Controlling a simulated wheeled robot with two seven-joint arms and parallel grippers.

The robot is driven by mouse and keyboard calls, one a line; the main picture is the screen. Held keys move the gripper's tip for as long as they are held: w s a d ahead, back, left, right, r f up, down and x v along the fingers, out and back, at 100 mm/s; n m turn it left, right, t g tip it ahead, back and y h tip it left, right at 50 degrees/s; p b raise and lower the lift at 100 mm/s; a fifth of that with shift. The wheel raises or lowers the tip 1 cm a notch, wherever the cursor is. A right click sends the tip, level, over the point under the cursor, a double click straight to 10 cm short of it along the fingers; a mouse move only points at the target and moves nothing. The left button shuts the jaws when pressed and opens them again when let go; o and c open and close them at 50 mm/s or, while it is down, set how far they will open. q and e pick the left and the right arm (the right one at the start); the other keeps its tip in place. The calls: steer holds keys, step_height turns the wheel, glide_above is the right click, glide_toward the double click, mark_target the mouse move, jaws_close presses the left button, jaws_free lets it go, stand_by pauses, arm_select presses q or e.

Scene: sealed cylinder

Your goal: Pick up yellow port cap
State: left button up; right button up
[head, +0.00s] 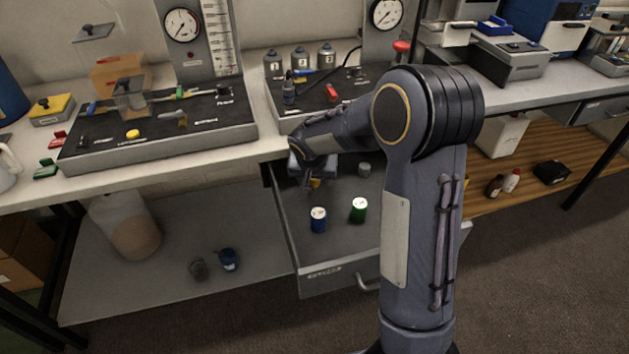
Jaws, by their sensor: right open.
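A small yellow piece (315,183) shows in the open drawer (330,264), mostly hidden by my right gripper. Another small, round yellow piece (132,134) sits on the dark panel of the left bench unit. I cannot tell for sure which of the two is the yellow port cap. My right gripper (308,184) points down into the back left of the drawer, right at the first yellow piece. It is open, and its fingers are small and dark here; contact cannot be made out. My left gripper is not in view.
A blue cylinder (318,220), a green cylinder (358,210) and a small grey one (364,169) stand in the drawer near my right gripper. The bench edge overhangs the drawer's back. Two dark cups (228,260) are on the lower shelf at left.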

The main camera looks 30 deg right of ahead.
jaws_close()
steer(key=shift+r, duration=0.15)
stand_by(0.4)
steer(key=shift+r, duration=0.3)
step_height(320, 180, up, 2)
steer(key=shift+r, duration=0.1)
steer(key=s+a+r, duration=0.7)
steer(key=s+r, duration=0.3)
steer(key=s, duration=0.2)
steer(key=shift+a+p, duration=0.25)
steer(key=shift+p, duration=0.05)
